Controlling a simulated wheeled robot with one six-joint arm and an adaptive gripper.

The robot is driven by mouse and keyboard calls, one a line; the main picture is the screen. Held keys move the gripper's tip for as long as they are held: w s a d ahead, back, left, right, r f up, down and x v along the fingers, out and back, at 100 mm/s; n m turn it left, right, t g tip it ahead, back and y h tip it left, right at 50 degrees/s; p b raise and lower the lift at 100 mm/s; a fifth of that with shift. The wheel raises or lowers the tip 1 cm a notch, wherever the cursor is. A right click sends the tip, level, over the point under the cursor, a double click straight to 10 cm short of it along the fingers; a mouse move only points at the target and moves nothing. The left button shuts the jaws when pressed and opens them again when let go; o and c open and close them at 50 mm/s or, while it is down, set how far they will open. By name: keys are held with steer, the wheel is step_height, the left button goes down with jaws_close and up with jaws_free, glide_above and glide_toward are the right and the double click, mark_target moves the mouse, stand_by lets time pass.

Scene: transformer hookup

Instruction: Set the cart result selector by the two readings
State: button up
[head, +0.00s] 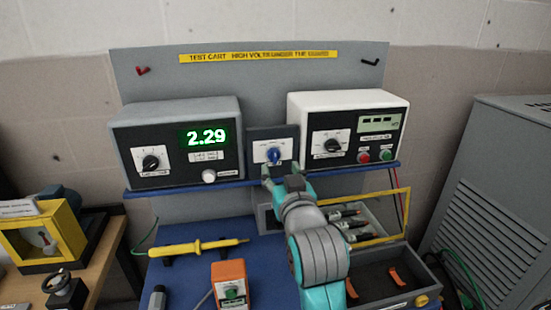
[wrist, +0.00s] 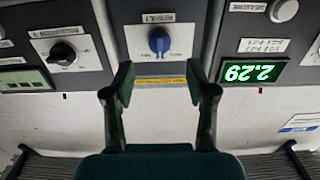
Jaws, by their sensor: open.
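The result selector, a blue knob (head: 274,155) on a pale plate, sits between the two instruments on the cart shelf. It also shows in the wrist view (wrist: 159,40), where the picture is upside down. The left grey instrument (head: 178,145) has a green display (head: 205,137) reading 2.29. The right white instrument (head: 345,130) has a small grey display (head: 381,123) whose figures are too small to read. My gripper (head: 281,171) is open and empty, just in front of and below the blue knob. In the wrist view its fingers (wrist: 160,85) stand apart, not touching the knob.
Below the shelf, a yellow probe (head: 200,247) lies on the blue cart top, with an orange box (head: 230,284) nearby. A tray with a yellow-framed lid (head: 376,239) stands to the right. A yellow device (head: 42,236) is on the left bench and a grey louvred cabinet (head: 500,190) at the right.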

mark_target(275, 158)
steer(key=x, duration=0.6)
steer(key=shift+w, duration=0.2)
jaws_close()
